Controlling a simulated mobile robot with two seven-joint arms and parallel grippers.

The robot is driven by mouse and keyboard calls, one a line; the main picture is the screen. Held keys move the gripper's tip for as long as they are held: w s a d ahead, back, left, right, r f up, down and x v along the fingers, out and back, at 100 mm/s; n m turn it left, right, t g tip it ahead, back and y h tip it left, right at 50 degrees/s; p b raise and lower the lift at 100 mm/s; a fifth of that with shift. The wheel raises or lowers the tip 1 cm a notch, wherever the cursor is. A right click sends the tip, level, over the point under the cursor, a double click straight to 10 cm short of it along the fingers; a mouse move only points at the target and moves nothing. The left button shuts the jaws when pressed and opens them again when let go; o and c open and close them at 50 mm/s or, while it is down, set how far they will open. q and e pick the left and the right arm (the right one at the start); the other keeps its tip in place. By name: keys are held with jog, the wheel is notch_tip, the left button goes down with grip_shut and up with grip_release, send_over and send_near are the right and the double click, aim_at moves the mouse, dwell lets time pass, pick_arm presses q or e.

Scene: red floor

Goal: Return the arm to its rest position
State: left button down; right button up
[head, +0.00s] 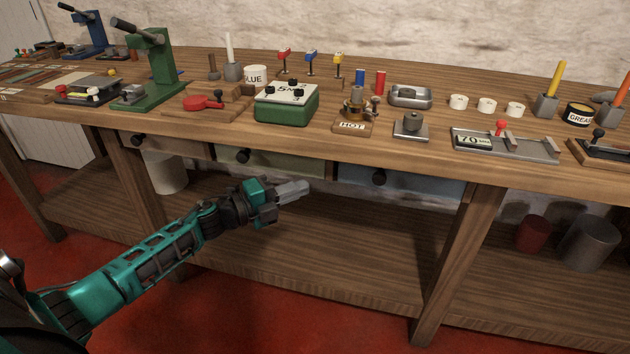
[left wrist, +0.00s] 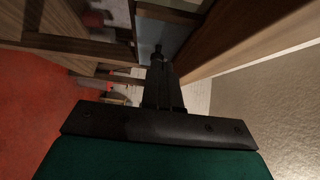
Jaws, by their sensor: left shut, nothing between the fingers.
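My left gripper (head: 294,190) is at the end of the teal arm that comes in from the left in the head view. It is shut and empty, in front of the workbench (head: 400,148) and below the level of its top, near the drawer fronts. In the left wrist view the fingers of the left gripper (left wrist: 160,60) point away, with nothing held between them. My right gripper is not in either view.
Drawers with dark knobs (head: 243,156) sit under the bench top. Below is a lower shelf (head: 340,265). On top stand a green press (head: 158,75), a green box (head: 287,104) and a hot plate (head: 354,112). Red floor (head: 220,320) is open in front.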

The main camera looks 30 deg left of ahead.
pick_arm(q)
jog(key=s+d+f+n+g+y+p, duration=0.2)
jog(key=s+d+n+y+p, duration=0.1)
jog(key=s+d+n+p, duration=0.3)
jog(key=s+d+f+n+g+y+p, duration=0.2)
jog(key=s+d+n+p, duration=0.4)
jog(key=s+d+n, duration=0.4)
jog(key=s+n+y, duration=0.1)
jog(key=s+n, duration=0.4)
jog(key=shift+s+d+g+y, duration=0.25)
jog(key=shift+d+g+y, duration=0.05)
jog(key=shift+d+g, duration=0.1)
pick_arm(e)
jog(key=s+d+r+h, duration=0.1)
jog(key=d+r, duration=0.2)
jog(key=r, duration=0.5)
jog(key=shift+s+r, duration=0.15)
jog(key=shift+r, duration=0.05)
pick_arm(q)
jog(key=shift+f, duration=0.1)
